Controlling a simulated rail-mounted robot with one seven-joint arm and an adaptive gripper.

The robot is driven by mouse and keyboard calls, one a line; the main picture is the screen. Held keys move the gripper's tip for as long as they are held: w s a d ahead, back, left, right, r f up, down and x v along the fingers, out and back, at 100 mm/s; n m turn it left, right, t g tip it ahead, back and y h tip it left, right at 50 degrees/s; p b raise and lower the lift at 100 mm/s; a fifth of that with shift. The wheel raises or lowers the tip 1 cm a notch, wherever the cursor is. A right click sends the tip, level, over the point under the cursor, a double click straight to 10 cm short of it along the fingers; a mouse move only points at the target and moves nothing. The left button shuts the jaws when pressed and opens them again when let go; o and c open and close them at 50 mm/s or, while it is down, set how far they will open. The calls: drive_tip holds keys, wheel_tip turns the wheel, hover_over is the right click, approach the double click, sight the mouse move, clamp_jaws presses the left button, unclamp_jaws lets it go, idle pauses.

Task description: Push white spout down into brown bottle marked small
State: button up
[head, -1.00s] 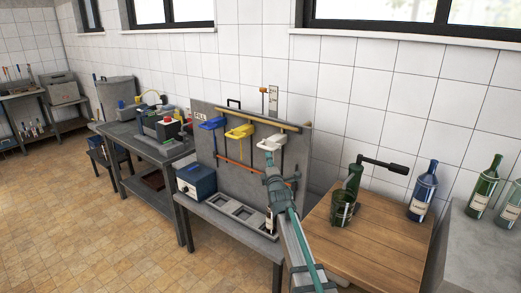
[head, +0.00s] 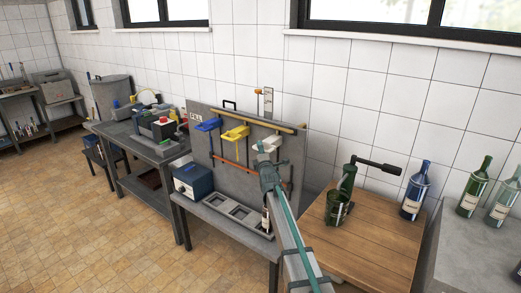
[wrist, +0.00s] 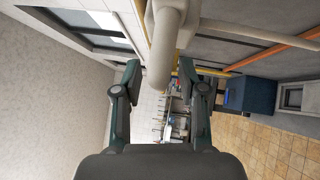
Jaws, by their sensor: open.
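The white spout (head: 266,144) hangs at the right end of the filling stand, beside a yellow and a blue one. In the wrist view the white spout (wrist: 163,55) reaches down between my fingers, with gaps visible on both sides. My gripper (wrist: 160,78) is open around or just in front of it; the depth is unclear. In the head view my gripper (head: 267,164) is just below the spout. A dark bottle (head: 265,219) with a pale label stands at the right end of the stand's base, partly hidden by my arm; its marking is unreadable.
The yellow spout (head: 235,133) and blue spout (head: 208,125) hang to the left. A blue box (head: 188,181) stands at the stand's left. A wooden table (head: 372,235) at right holds a green corking device (head: 340,207) and a blue bottle (head: 414,190). The floor at left is clear.

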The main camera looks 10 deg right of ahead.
clamp_jaws()
drive_tip(key=shift+f, duration=0.15)
idle(0.4)
wheel_tip(320, 180, down, 22)
drive_tip(key=b, duration=2)
drive_tip(key=shift+s+f, duration=0.1)
drive_tip(key=shift+f, duration=0.05)
unclamp_jaws()
